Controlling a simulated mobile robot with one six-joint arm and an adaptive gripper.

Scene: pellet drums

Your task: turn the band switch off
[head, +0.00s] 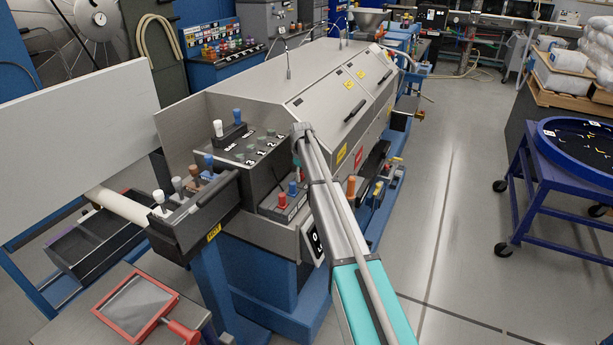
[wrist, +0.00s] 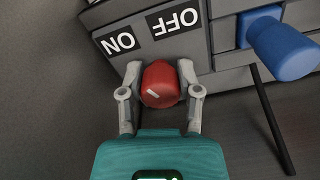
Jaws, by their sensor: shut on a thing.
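A red knob (wrist: 160,86) with a short slanting white mark sits between the two fingers of my gripper (wrist: 159,80) in the wrist view. The fingers are shut on it, one on each side. An ON label (wrist: 118,41) and an OFF label (wrist: 176,19) lie just above the knob, both upside down in this view. I cannot tell which label the mark points to. My arm crosses in front there, and the grip on the knob is not clear.
A blue knob (wrist: 281,47) stands to the right of the red one. Open floor lies between machine and cart.

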